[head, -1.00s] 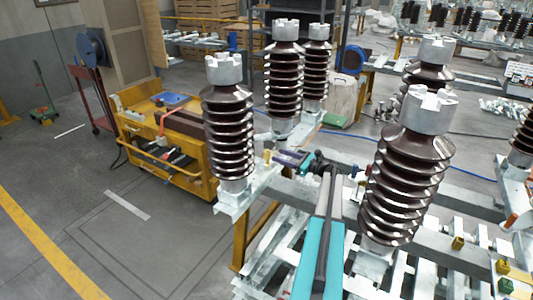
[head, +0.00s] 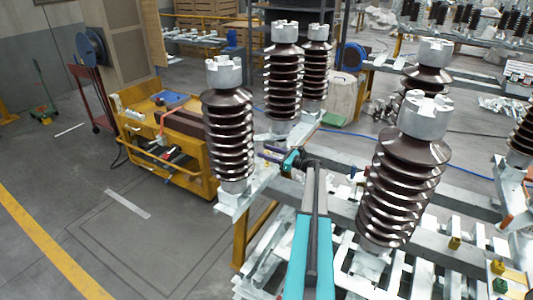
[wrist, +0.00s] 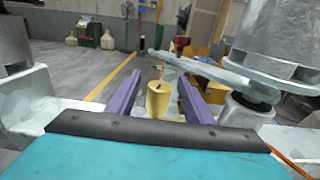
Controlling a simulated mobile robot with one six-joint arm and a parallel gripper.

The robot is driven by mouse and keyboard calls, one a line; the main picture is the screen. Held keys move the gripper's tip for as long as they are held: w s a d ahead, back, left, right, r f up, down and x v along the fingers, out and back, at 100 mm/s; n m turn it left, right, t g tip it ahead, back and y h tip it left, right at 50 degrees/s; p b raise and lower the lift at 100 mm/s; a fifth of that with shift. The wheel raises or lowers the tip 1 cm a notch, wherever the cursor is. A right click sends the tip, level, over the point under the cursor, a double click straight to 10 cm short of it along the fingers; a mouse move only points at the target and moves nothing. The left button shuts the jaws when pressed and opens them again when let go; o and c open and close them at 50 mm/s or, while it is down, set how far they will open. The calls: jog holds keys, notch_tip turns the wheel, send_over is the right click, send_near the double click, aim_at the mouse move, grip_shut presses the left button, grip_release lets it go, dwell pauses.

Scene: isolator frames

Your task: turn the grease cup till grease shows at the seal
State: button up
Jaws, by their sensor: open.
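My gripper (head: 270,153) is beside the base of the left front insulator in the head view, at the end of my arm. In the wrist view its two purple fingers (wrist: 160,84) are open. A small brass-yellow cup (wrist: 158,101), which looks like the grease cup, stands between them with a gap on each side. It has a small dark mark near its top. I cannot make out the cup in the head view now. I cannot pick out the seal, and no grease can be told.
Tall brown ribbed insulators (head: 229,130) with grey metal caps stand around my arm, one close on the right (head: 405,190). A pale metal bar (wrist: 225,73) crosses behind the cup to the right. A yellow cart (head: 165,140) stands left, with open floor before it.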

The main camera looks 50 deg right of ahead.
jog(key=c, duration=0.9)
jog(key=shift+a, duration=0.55)
jog(key=shift+c, duration=0.9)
jog(key=shift+o, duration=0.2)
jog(key=shift+d+f, duration=0.1)
jog(key=shift+d, duration=0.3)
jog(key=shift+a+m+h+b, duration=0.1)
jog(key=shift+m+h+b, duration=0.6)
jog(key=shift+h+b, duration=0.3)
jog(key=m+h+b, duration=0.2)
jog(key=h, duration=0.1)
jog(key=shift+f+t, duration=0.1)
jog(key=shift+t, duration=0.2)
jog(key=m+h+b, duration=0.2)
jog(key=h+b, duration=0.2)
jog(key=shift+m+g+h+b, duration=0.55)
jog(key=shift+h+b, duration=0.25)
jog(key=shift+b, duration=0.35)
